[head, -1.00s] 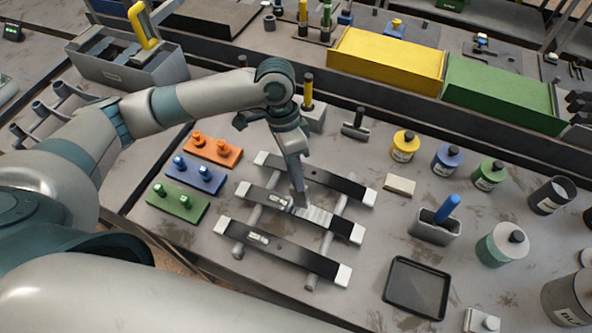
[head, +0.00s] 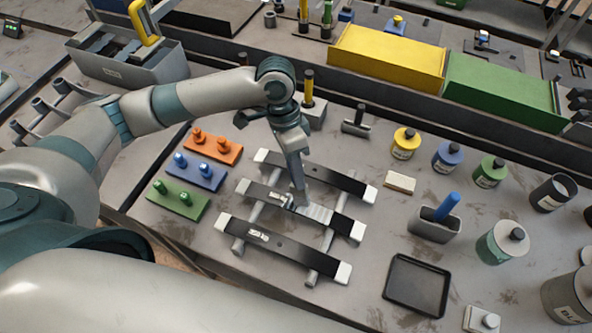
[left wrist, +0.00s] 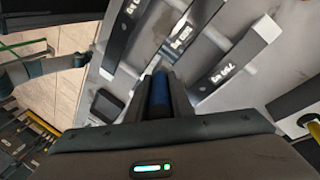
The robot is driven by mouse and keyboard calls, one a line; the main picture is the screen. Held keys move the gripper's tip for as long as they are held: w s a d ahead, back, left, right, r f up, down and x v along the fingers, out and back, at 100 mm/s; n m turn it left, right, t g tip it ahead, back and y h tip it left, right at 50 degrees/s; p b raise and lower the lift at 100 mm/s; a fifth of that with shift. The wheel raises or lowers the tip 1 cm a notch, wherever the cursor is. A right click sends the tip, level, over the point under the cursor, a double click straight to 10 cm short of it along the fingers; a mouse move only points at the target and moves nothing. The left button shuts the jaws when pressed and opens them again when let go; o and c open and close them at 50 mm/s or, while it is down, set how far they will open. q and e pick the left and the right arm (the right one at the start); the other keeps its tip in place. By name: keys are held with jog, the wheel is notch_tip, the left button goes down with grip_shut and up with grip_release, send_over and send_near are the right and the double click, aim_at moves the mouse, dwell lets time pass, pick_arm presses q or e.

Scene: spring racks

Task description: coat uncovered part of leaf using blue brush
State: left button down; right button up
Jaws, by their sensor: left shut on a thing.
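Three dark leaves lie across two grey rails: a far leaf (head: 325,178), a middle leaf (head: 262,193) and a near leaf (head: 290,251). My left gripper (head: 299,197) points down over the middle leaf, beside that bare part. In the left wrist view it is shut on the blue handle of a brush (left wrist: 160,92). The bristles are hidden, so contact with the leaf cannot be told. My right gripper is not in view.
A grey cup (head: 435,228) with another blue handle (head: 447,205) stands right of the leaves. A black tray (head: 417,286) lies in front of it. Orange (head: 215,147), blue (head: 196,174) and green (head: 178,199) pegged blocks sit at left. Several bottles stand at right.

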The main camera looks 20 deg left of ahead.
pick_arm(q)
jog(key=shift+f, duration=0.45)
jog(key=shift+s+d+r+p, duration=0.1)
jog(key=shift+d+r+p, duration=0.05)
jog(key=shift+d+p, duration=1)
jog(key=shift+d, duration=0.55)
jog(key=d, duration=0.3)
jog(key=shift+d+f, duration=0.2)
jog(key=shift+f, duration=0.15)
